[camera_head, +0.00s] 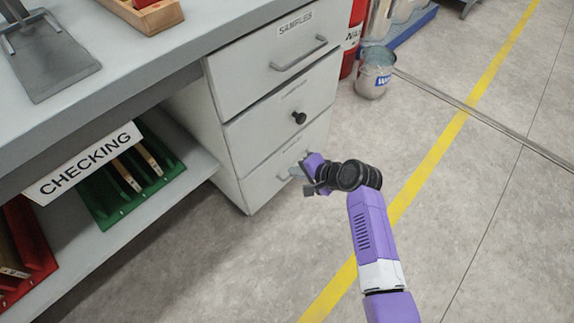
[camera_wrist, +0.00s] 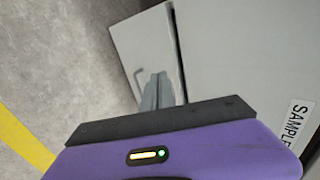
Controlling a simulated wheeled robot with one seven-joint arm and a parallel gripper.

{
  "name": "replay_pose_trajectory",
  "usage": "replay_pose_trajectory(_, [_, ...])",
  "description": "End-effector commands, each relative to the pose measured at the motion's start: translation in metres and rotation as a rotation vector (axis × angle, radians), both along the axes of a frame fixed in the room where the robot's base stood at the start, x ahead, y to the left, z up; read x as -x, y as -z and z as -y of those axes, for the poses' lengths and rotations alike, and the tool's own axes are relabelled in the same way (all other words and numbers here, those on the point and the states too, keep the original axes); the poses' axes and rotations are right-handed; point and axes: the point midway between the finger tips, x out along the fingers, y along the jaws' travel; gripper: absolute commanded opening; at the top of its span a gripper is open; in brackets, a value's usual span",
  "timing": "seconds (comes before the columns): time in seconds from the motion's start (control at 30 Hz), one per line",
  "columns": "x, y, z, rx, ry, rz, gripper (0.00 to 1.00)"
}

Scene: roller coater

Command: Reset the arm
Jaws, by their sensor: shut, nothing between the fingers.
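My purple and black arm (camera_head: 372,235) reaches from the lower right toward the grey drawer cabinet. My gripper (camera_head: 296,175) is at the front of the bottom drawer (camera_head: 262,180), near its handle. Its grey fingers (camera_wrist: 155,93) are together in the wrist view, with nothing between them. I cannot tell whether the fingers touch the handle or the drawer front. The wrist view also shows a thin handle (camera_wrist: 136,84) on a grey drawer front to the left of the fingers.
The top drawer (camera_head: 265,55) is labelled SAMPLES; the middle drawer (camera_head: 285,112) has a black knob. The worktop (camera_head: 140,85) is at left, above a shelf with a CHECKING sign (camera_head: 85,163) and a green tray (camera_head: 98,209). A bucket (camera_head: 374,75) stands behind.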

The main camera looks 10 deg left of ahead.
Motion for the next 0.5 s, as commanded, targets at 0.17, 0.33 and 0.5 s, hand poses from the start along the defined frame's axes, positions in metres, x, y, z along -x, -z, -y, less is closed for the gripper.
replay_pose_trajectory(0.17, [0.0060, -0.0098, 0.0084, 0.000, 0.000, 0.000, 0.00])
replay_pose_trajectory(0.33, [0.0072, -0.0100, 0.0096, 0.000, -0.001, -0.001, 0.00])
replay_pose_trajectory(0.5, [0.0053, -0.0107, 0.0097, 0.006, -0.007, 0.016, 0.00])
